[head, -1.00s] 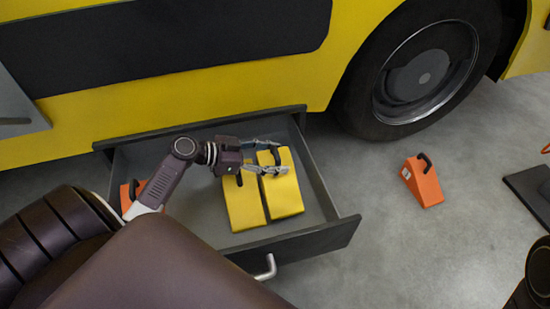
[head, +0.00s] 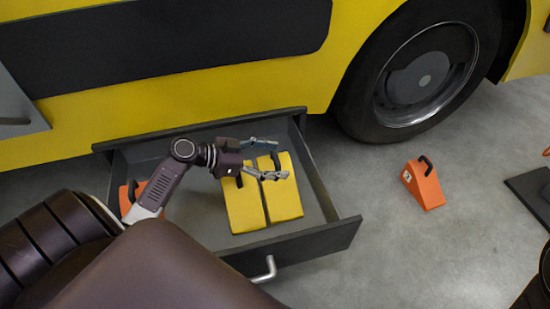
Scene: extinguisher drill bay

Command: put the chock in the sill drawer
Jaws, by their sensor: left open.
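The sill drawer (head: 300,244) is pulled open below the yellow vehicle. Two yellow chocks with black handles, a left one (head: 243,208) and a right one (head: 283,198), lie side by side in it. An orange chock (head: 125,196) is at the drawer's left side, partly hidden by my left arm. Another orange chock (head: 422,185) with a black handle stands on the floor right of the drawer. My left gripper (head: 277,159) is open over the far end of the yellow chocks, its fingers apart around the right chock's handle area. My right gripper is not in view.
The vehicle's wheel (head: 420,80) stands behind and right of the drawer. A dark flat plate (head: 530,195) lies at the right edge. The floor (head: 400,250) between drawer and plate is mostly clear. A grey panel (head: 15,110) juts in at left.

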